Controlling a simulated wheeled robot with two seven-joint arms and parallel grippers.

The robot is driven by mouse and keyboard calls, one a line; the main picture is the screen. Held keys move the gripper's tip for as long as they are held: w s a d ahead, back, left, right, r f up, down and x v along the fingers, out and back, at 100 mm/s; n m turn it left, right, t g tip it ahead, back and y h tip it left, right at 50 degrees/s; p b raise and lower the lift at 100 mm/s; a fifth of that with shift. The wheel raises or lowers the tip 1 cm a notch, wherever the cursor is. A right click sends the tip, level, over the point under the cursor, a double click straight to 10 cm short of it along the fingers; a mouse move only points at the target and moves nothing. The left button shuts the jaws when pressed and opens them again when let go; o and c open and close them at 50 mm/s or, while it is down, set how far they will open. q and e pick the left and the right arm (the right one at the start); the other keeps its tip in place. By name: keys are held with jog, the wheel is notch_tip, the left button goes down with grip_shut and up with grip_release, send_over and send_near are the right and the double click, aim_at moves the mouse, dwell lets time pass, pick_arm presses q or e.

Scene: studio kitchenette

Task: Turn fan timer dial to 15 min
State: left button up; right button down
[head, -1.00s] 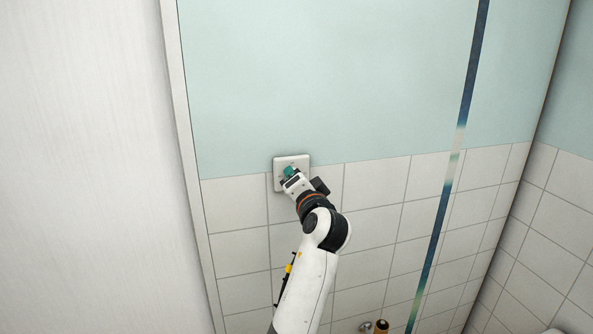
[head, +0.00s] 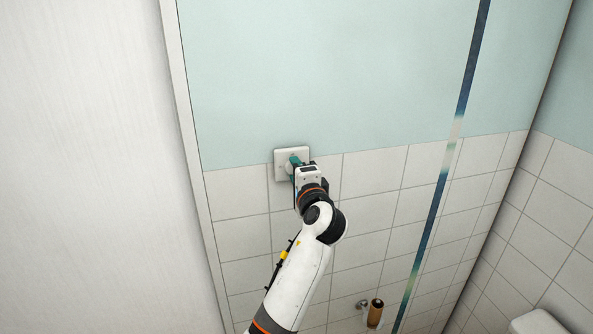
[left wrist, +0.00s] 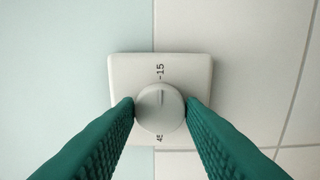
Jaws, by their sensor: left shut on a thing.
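The fan timer is a white square plate (head: 281,157) on the wall, where the blue-green paint meets the tiles. In the left wrist view, its round grey dial (left wrist: 160,117) has a pointer line aimed up at the "15" mark on the plate (left wrist: 125,73). A "45" mark shows below the dial, partly hidden. My left gripper (head: 293,165) is at the plate in the head view, its arm hiding part of it. In the left wrist view its green fingers (left wrist: 160,108) are shut on the dial, one on each side. My right gripper is not in view.
A pale panel edge (head: 186,130) stands to the left of the timer. A paper roll holder (head: 376,312) is on the tiles at lower right, and a white fixture (head: 538,323) shows in the bottom right corner. The wall around the plate is clear.

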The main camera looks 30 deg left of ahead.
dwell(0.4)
pick_arm(q)
jog(key=o, duration=1)
jog(key=b+v, duration=0.4)
jog(key=v, duration=0.7)
jog(key=shift+s+d+b, duration=0.3)
jog(key=shift+b, duration=0.1)
